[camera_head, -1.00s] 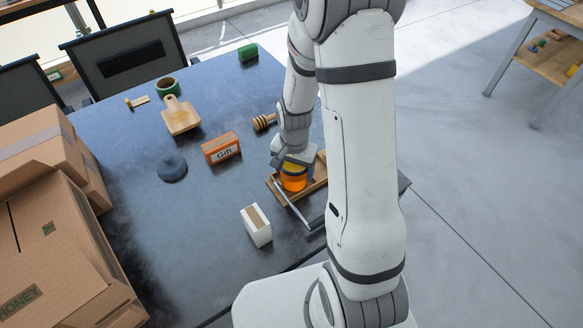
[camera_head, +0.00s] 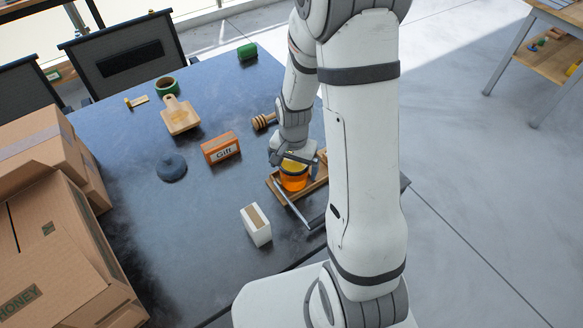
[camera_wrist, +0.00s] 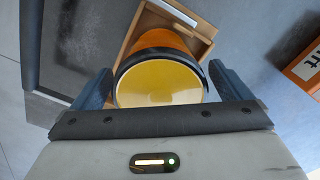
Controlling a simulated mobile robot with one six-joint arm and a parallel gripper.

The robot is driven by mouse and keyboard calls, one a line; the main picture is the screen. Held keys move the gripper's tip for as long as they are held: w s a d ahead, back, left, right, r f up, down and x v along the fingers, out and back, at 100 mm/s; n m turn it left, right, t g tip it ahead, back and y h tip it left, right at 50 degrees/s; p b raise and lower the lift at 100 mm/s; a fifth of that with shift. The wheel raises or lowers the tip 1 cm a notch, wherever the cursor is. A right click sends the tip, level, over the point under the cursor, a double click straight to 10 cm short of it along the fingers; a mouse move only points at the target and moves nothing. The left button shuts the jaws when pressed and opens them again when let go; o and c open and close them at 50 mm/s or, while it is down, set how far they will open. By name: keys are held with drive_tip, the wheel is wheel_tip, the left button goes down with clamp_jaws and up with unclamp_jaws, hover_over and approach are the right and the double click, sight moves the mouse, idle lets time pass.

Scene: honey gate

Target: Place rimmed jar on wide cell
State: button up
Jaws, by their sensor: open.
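The rimmed jar (camera_head: 294,182) is orange with a yellow lid. It stands upright in the shallow wooden tray (camera_head: 275,189), at the tray's left part in the head view. In the wrist view the jar (camera_wrist: 160,86) is seen from above, with a dark rim around its yellow top. My gripper (camera_head: 297,160) is open just above the jar, with its blue fingers on either side. In the wrist view a gap shows between the jar and each finger of my gripper (camera_wrist: 160,88). The jar hides much of the tray, so its cell borders are hard to make out.
A grey bar (camera_head: 291,203) lies along the tray's front. A white box (camera_head: 256,225), an orange Gift block (camera_head: 221,148), a dark-blue lidlike object (camera_head: 172,167) and a honey dipper (camera_head: 264,121) stand nearby. Cardboard boxes (camera_head: 60,250) fill the left.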

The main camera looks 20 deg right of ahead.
wheel_tip(320, 180, up, 11)
drive_tip(key=shift+r, duration=0.1)
drive_tip(key=s+r+n+t, duration=0.2)
drive_tip(key=s+r+n, duration=0.5)
drive_tip(key=s+r, duration=0.4)
drive_tip(key=s, duration=0.3)
drive_tip(key=shift+r+n+t, duration=0.3)
drive_tip(key=shift+r+t, duration=0.05)
drive_tip(key=shift+t, duration=0.05)
